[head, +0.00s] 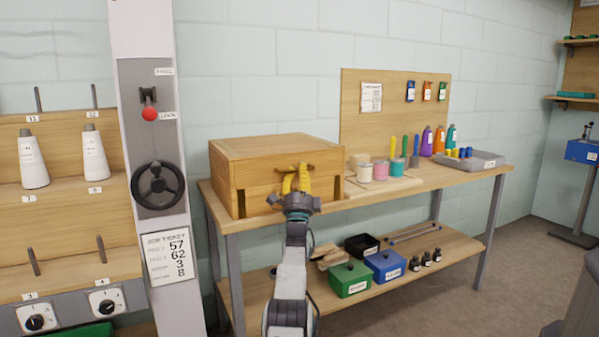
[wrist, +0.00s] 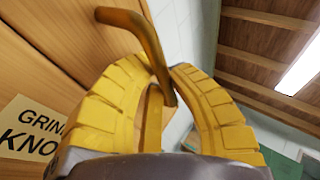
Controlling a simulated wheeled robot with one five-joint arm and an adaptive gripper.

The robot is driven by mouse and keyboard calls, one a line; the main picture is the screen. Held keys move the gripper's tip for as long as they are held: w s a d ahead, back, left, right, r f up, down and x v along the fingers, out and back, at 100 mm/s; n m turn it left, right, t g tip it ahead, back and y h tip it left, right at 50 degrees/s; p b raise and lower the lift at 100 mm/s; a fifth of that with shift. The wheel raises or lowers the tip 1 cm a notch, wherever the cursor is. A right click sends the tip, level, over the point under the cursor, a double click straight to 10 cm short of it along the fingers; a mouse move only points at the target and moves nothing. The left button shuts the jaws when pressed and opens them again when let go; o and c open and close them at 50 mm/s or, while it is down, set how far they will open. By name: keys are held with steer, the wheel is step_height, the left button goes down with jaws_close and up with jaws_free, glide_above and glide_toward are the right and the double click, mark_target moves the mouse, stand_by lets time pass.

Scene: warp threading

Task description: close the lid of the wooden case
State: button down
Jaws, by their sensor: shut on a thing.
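The wooden case (head: 232,190) stands on the left end of the workbench. Its lid (head: 275,146) lies over the top and looks level in the head view; I cannot tell whether a small gap is left. My gripper (head: 297,178) is at the front of the case, its yellow fingers pointing up. In the wrist view the fingers (wrist: 168,72) are closed around a curved, brownish-yellow handle (wrist: 141,30) that stands out from the wooden face. The handle's lower end is partly hidden by the fingers.
The workbench (head: 430,182) holds pots, tools, bottles and a grey tray (head: 474,160) right of the case. A pegboard (head: 395,100) stands behind. Green (head: 349,279) and blue (head: 385,265) boxes sit on the lower shelf. A white column (head: 147,30) with a handwheel (head: 158,185) rises at left.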

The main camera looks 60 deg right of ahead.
steer(key=shift+s+d+f, duration=0.15)
steer(key=shift+f, duration=0.25)
steer(key=c, duration=1.5)
jaws_free()
steer(key=shift+g, duration=0.3)
steer(key=o, duration=0.4)
steer(key=shift+r, duration=0.15)
steer(key=shift+a+f, duration=0.2)
steer(key=shift+a, duration=0.05)
steer(key=shift+v, duration=5.8)
steer(key=shift+s+d, duration=0.1)
